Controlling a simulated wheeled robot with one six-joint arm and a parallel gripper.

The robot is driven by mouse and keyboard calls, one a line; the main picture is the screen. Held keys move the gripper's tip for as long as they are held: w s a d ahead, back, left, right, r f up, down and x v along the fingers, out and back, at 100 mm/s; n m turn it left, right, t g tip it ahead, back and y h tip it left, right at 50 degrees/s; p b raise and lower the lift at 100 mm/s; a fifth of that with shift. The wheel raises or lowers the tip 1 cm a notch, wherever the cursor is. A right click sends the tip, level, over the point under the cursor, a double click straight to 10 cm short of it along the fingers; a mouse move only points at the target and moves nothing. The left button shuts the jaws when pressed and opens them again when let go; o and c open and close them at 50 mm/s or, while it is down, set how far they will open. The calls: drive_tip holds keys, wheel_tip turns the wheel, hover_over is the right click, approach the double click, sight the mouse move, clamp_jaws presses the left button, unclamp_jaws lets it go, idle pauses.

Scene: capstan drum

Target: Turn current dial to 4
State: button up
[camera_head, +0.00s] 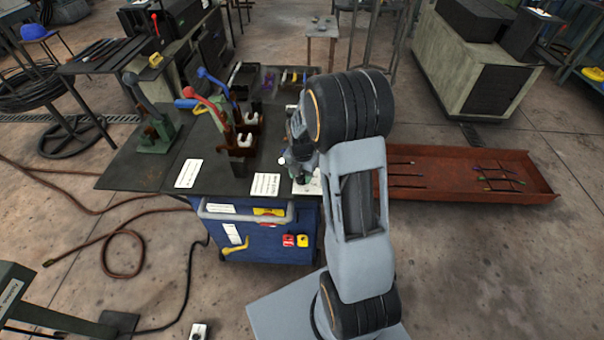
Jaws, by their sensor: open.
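I cannot make out the current dial or its numbers; it may be hidden behind my arm or too small to tell. A blue cabinet (275,243) stands under the dark bench top (217,160). Its front carries a red button block (288,240), a yellow one (303,240) and a yellow handle (236,246). My gripper (300,170) is over the right part of the bench top, just right of a white label card (266,184). It is open, and my arm hides part of it. I cannot tell whether it touches anything.
Red (208,101) and blue (211,79) levers rise from brown stands left of my gripper. A green lever device (153,128) stands at the bench's left. A rusty tray (460,174) with thin rods lies right of my arm. Hoses (120,245) cross the floor at left.

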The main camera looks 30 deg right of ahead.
clamp_jaws()
idle(0.4)
